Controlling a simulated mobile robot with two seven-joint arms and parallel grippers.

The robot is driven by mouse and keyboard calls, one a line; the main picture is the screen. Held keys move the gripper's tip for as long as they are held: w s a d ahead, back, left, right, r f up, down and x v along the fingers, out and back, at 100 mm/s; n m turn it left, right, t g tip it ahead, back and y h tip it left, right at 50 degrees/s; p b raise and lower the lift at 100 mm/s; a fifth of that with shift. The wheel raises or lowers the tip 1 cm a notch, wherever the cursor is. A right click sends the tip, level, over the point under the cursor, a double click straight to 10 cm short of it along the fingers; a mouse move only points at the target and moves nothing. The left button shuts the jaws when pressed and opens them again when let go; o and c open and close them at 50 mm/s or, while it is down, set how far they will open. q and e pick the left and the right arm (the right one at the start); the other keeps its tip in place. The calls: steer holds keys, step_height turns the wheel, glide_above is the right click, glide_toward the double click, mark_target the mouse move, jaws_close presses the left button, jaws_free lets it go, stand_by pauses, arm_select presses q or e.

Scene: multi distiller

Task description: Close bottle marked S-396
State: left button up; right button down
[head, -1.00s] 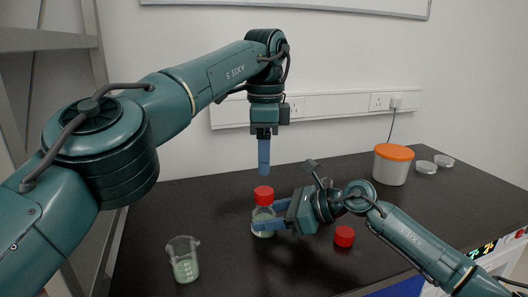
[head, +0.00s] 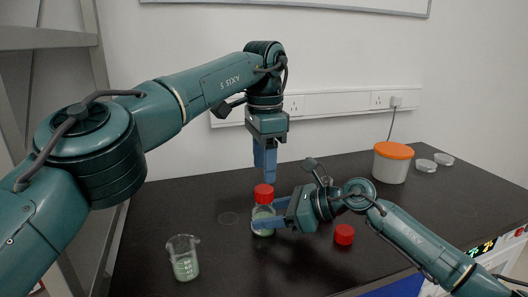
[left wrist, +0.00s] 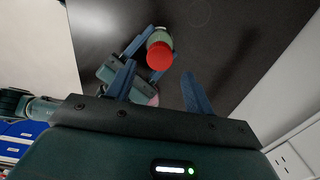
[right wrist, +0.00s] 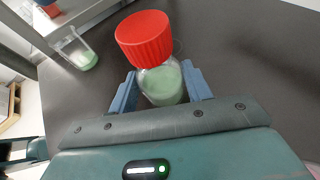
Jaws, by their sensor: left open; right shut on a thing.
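A clear bottle (head: 263,228) with pale green liquid stands on the black table with a red cap (head: 264,192) on its top. The S-396 marking cannot be read. My right gripper (head: 270,214) is shut on the bottle's body from the right; the right wrist view shows the bottle (right wrist: 163,86) between its fingers and the cap (right wrist: 145,40) above. I cannot tell how tightly the cap sits. My left gripper (head: 265,176) points down, open and empty, just above the cap. In the left wrist view the cap (left wrist: 160,56) lies between and beyond the fingertips.
A second red cap (head: 344,235) is on the table beside my right arm. A beaker (head: 184,262) with pale green liquid stands front left. A white tub (head: 391,168) with an orange lid and two small dishes (head: 426,165) are at the back right. A faint ring (head: 228,218) shows left of the bottle.

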mark_target(264, 189)
arm_select(q)
step_height(264, 189, down, 6)
steer(key=shift+r, duration=0.15)
stand_by(0.3)
